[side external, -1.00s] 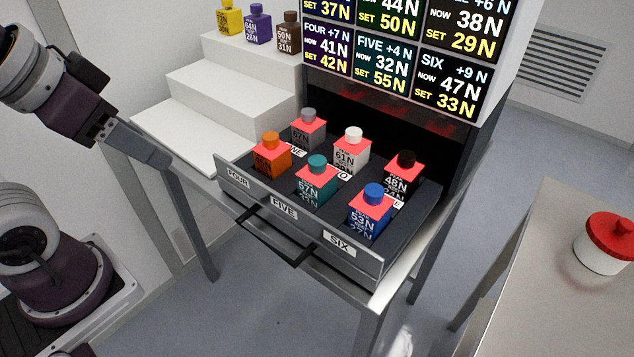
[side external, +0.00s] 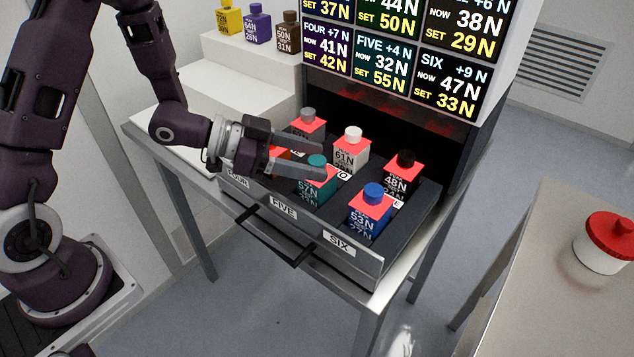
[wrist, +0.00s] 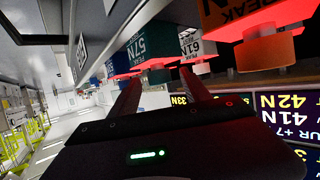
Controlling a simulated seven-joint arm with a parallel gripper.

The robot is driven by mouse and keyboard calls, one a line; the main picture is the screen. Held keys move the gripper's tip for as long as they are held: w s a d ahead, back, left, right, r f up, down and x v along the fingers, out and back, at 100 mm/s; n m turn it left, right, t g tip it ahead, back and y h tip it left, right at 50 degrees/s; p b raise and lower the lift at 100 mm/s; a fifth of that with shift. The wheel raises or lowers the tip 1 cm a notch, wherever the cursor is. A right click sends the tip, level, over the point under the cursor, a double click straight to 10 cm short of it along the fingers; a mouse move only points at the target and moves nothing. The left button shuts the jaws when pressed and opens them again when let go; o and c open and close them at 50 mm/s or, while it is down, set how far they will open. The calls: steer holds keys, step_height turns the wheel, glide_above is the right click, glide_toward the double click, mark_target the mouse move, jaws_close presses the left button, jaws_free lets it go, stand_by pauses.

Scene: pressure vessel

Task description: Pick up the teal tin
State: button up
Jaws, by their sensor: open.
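The teal tin (side external: 317,191) stands in the FIVE place of the open drawer, marked 57N, with a red top face and a teal cap. My gripper (side external: 316,156) is open, with its fingers level and reaching in from the left. In the side view the near finger overlaps the tin's cap; I cannot tell whether it touches. In the wrist view the teal tin (wrist: 138,48) shows beyond the fingertips of my gripper (wrist: 161,78), with nothing held between them. The fingers hide most of the orange tin (side external: 279,154).
The drawer (side external: 359,262) also holds a grey tin (side external: 307,128), a white tin (side external: 350,154), a black-capped tin (side external: 403,178) and a blue tin (side external: 368,217). Stairs at the left bear several tins. A red-lidded pot (side external: 603,245) stands on the right table.

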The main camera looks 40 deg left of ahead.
steer(key=shift+x, duration=0.8)
steer(key=shift+r, duration=0.1)
jaws_close()
stand_by(0.7)
